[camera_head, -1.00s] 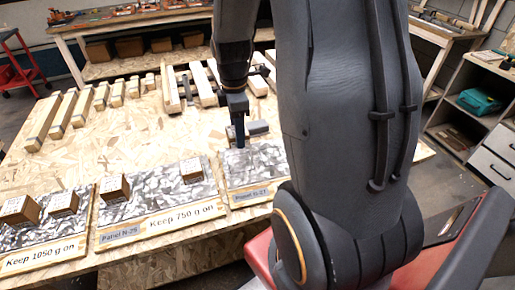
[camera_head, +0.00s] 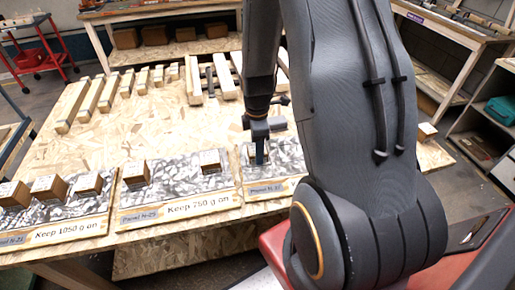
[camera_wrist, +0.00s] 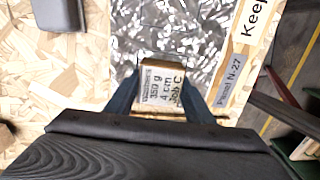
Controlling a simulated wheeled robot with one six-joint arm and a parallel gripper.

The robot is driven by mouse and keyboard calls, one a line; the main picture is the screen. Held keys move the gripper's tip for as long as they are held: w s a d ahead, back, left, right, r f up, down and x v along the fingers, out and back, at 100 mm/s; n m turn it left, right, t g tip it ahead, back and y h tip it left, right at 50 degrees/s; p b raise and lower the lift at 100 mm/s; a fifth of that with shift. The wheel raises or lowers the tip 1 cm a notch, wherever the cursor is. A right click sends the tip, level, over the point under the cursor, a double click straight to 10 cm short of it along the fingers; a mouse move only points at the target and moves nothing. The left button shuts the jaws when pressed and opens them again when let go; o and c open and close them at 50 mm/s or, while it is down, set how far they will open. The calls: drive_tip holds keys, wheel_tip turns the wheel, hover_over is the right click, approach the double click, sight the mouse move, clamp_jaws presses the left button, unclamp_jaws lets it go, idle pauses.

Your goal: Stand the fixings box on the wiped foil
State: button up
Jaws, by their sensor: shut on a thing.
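The fixings box (camera_wrist: 163,86) is a small brown carton with a white label reading washers, 350 g, 4 cm, Job C. My gripper (camera_wrist: 160,103) is shut on it, one blue finger at each side. The crinkled silver foil (camera_wrist: 185,22) of Panel N-27 lies under and beyond the box in the wrist view. In the head view my gripper (camera_head: 259,158) is low over the rightmost foil panel (camera_head: 287,157), with the box partly hidden by the fingers. I cannot tell whether the box touches the foil.
Panel N-25 (camera_head: 187,204), marked keep 750 g on, bears two cartons; the panel (camera_head: 68,235) left of it, marked 1050 g, bears several. A dark grey block (camera_wrist: 58,12) lies beside the foil. Wooden bars (camera_head: 95,98) line the table's back. Bare board lies between.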

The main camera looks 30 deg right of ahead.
drive_tip(key=shift+f, duration=0.1)
drive_tip(key=o, duration=1.3)
drive_tip(key=shift+o, duration=0.2)
wheel_tip(320, 180, up, 12)
drive_tip(key=b, duration=0.2)
drive_tip(key=s+a+r+m, duration=0.1)
drive_tip(key=s+a+m, duration=0.3)
drive_tip(key=a+m, duration=0.2)
drive_tip(key=s+a+m+t, duration=0.1)
drive_tip(key=s+a+m, duration=0.3)
drive_tip(key=a+m, duration=0.2)
drive_tip(key=shift+r+m, duration=0.35)
drive_tip(key=shift+m, duration=0.65)
